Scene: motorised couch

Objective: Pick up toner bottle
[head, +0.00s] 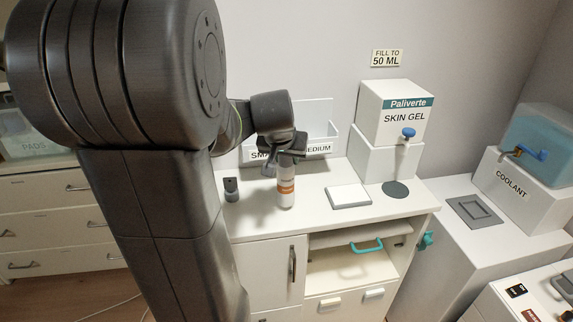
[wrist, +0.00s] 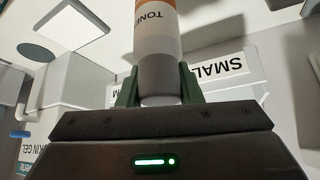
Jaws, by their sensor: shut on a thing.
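The toner bottle (head: 286,190) is white with an orange band and stands upright at the white counter in the head view. In the wrist view the bottle (wrist: 158,50) shows part of its printed name and its grey end sits between two green fingers. My gripper (head: 285,158) comes from above and is shut on the top end of the bottle. In the wrist view my gripper (wrist: 157,90) has one finger on each side of it. I cannot tell whether the bottle's base touches the counter.
A small dark-topped container (head: 231,190) stands left of the bottle. A white square pad (head: 349,196) and a grey disc (head: 395,189) lie to the right. The SKIN GEL dispenser (head: 396,115) stands behind them. A labelled rack (head: 318,149) is behind my gripper.

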